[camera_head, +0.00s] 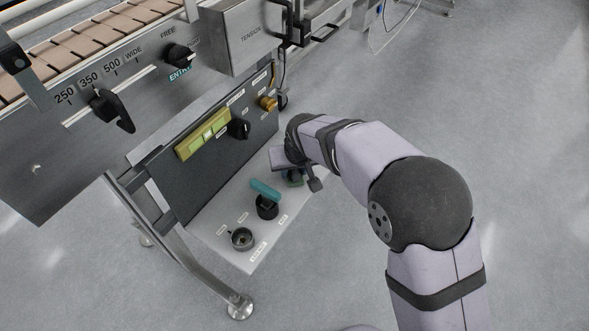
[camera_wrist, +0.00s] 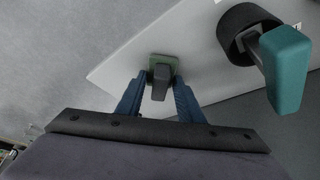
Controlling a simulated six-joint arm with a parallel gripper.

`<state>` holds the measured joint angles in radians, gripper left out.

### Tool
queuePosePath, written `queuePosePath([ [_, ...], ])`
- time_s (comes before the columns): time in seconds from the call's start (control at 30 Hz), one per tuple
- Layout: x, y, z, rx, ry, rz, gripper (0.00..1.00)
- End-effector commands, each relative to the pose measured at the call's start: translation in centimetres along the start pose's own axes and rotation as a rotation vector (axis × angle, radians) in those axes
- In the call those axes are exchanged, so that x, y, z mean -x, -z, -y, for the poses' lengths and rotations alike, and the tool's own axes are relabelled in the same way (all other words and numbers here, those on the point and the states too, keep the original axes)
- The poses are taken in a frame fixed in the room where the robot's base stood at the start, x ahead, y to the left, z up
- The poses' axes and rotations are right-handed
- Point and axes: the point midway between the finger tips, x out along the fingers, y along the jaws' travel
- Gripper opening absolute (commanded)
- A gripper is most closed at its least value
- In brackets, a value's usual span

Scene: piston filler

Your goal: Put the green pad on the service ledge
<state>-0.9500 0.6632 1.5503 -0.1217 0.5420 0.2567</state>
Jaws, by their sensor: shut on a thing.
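The green pad (camera_wrist: 163,60) is a small green square with a dark grip block on it. In the wrist view my gripper (camera_wrist: 162,82) has its two blue fingers on either side of that block, shut on it. In the head view the pad shows only as a bit of green under my gripper (camera_head: 296,178), mostly hidden by the wrist. The service ledge (camera_head: 215,225) is the pale grey shelf below the dark control panel; it also shows in the wrist view (camera_wrist: 120,72). The pad is over the ledge near its far right end. I cannot tell if it touches.
A teal-handled black knob (camera_head: 267,205) stands up from the ledge, right of the pad in the wrist view (camera_wrist: 285,70). A round black socket (camera_head: 242,239) sits nearer the ledge's front end. The panel (camera_head: 215,165) with knobs rises behind. Open floor lies right.

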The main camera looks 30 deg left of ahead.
Motion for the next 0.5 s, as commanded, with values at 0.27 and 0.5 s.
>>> queuePosePath([
  [0.27,-0.29,-0.11,0.0,0.0,0.0,0.0,0.52],
  [0.5,-0.26,-0.11,0.0,0.0,0.0,0.0,0.52],
])
